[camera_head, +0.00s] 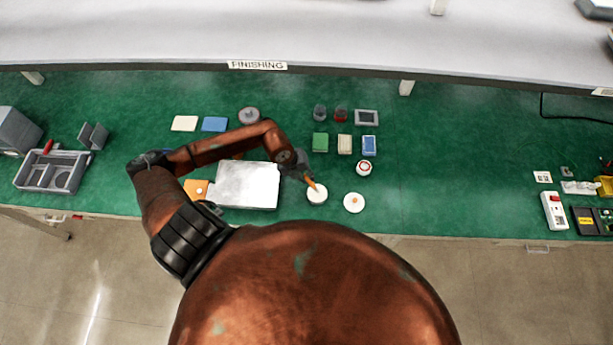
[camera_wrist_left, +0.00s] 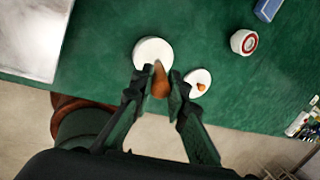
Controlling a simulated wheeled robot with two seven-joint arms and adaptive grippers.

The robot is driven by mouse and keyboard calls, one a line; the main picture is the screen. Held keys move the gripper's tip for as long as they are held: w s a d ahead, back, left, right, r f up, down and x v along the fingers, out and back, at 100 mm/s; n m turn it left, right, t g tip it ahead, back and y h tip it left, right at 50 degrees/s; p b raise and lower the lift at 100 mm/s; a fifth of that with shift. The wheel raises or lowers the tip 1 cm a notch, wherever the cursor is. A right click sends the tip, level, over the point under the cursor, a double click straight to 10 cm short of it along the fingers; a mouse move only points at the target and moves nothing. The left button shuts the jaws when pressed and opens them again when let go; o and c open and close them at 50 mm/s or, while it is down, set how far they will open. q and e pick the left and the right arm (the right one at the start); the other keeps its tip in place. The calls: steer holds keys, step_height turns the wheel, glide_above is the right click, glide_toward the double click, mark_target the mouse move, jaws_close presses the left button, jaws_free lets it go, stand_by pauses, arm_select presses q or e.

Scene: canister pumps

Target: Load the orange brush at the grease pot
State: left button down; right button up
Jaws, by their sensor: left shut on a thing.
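My left gripper (camera_head: 306,176) is shut on the orange brush (camera_head: 313,186), which also shows between the fingers in the left wrist view (camera_wrist_left: 160,84). The brush slants down, and its end overlaps a round white pot (camera_head: 317,197), likely the grease pot, also in the wrist view (camera_wrist_left: 151,51). I cannot tell whether the brush touches the pot or its contents. A white disc with an orange knob (camera_head: 354,203), like a lid, lies just right of the pot and apart from it. My right gripper is not in view.
A pale metal plate (camera_head: 247,185) lies left of the pot. A white-and-red round container (camera_head: 364,168) and several small blocks, such as a green one (camera_head: 320,142), stand behind. A grey tray (camera_head: 50,172) is far left.

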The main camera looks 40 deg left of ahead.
arm_select(q)
steer(key=shift+f, duration=0.5)
stand_by(1.1)
steer(key=shift+r+p, duration=2.45)
steer(key=shift+r, duration=1.15)
